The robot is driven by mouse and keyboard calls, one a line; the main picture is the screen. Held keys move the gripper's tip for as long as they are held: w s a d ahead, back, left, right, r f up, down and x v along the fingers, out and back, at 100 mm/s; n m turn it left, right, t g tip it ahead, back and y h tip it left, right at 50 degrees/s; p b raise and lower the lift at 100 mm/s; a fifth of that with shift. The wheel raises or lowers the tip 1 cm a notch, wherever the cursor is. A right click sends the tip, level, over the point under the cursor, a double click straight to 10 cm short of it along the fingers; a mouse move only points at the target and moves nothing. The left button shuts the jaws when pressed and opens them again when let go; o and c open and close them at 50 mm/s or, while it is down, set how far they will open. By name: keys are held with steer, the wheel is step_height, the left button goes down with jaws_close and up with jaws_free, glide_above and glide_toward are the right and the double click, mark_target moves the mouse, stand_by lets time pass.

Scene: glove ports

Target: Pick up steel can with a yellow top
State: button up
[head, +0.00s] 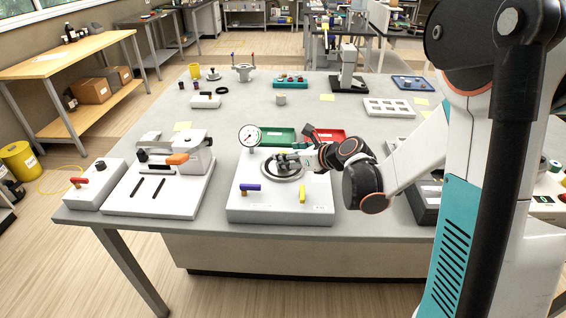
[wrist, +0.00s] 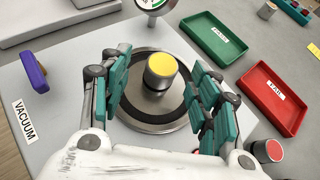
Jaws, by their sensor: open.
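In the wrist view, the steel can with a yellow top (wrist: 160,72) stands upright on a round metal plate with a dark ring (wrist: 150,118). My gripper (wrist: 156,98) is open, with its teal-padded fingers to the left and right of the can. The fingers look apart from the can, and nothing is held. In the head view, my gripper (head: 290,161) is over the round plate on the white vacuum box (head: 280,207). The can is hidden or too small to make out there.
The box carries a gauge (head: 249,136), a purple lever (head: 250,187) and a yellow lever (head: 302,192). Behind it lie a green tray (wrist: 215,42) and a red tray (wrist: 272,98). A red-topped can (wrist: 267,151) stands at the lower right in the wrist view.

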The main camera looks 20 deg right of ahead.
steer(key=b+x, duration=0.1)
steer(key=x, duration=0.3)
steer(key=shift+w+f, duration=0.25)
steer(key=shift+r, duration=0.1)
steer(key=c, duration=1.3)
steer(key=shift+o, duration=0.2)
steer(key=shift+r, duration=0.15)
